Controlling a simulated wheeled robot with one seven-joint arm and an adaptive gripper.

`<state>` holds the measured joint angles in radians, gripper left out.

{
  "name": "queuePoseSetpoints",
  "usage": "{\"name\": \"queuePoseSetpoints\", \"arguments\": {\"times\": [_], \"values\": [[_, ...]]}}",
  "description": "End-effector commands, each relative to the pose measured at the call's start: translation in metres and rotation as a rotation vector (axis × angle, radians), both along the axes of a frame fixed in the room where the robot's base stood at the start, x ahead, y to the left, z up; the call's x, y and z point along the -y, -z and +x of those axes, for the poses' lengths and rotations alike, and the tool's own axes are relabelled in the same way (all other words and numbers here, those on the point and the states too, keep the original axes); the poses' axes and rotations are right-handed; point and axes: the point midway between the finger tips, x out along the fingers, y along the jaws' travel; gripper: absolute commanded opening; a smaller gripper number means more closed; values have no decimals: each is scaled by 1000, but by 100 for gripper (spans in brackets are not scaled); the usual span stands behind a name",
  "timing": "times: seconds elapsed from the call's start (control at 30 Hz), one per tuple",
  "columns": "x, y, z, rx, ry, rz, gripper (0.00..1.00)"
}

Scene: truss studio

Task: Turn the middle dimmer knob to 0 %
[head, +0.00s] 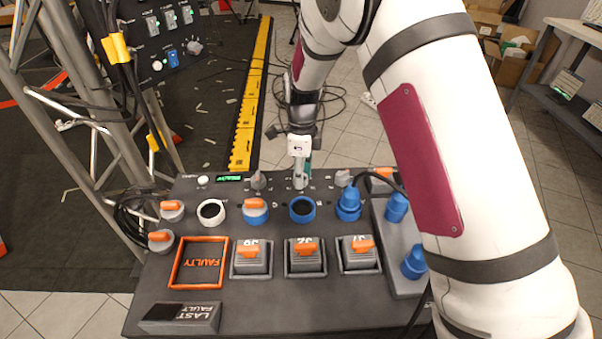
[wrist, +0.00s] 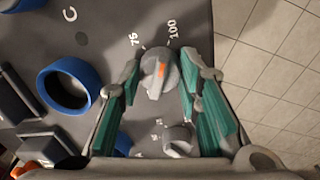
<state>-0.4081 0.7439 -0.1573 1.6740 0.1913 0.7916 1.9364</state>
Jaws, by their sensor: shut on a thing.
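The middle dimmer knob (wrist: 158,80) is grey with an orange mark and sits between my gripper's fingertips in the wrist view. The mark is on the knob's upper side, toward the printed 75 and 100; its exact reading I cannot tell. My gripper (wrist: 160,72) has its teal fingers closed on the knob's two sides. The left dimmer knob (head: 258,181) and right dimmer knob (head: 343,178) stand on either side. The right one also shows in the wrist view (wrist: 178,141).
A blue ring socket (head: 302,209) sits on the near side of the middle knob. Blue connectors (head: 348,204) with cables stand to the right. Several orange-handled switches (head: 305,254) fill the panel's front.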

Motion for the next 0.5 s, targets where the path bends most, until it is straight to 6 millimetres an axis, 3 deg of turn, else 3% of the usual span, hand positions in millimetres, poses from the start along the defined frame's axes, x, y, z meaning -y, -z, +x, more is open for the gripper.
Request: {"name": "queuePoseSetpoints", "arguments": {"times": [0.5], "values": [[0, 1, 1, 0, -437, -1, 4]]}}
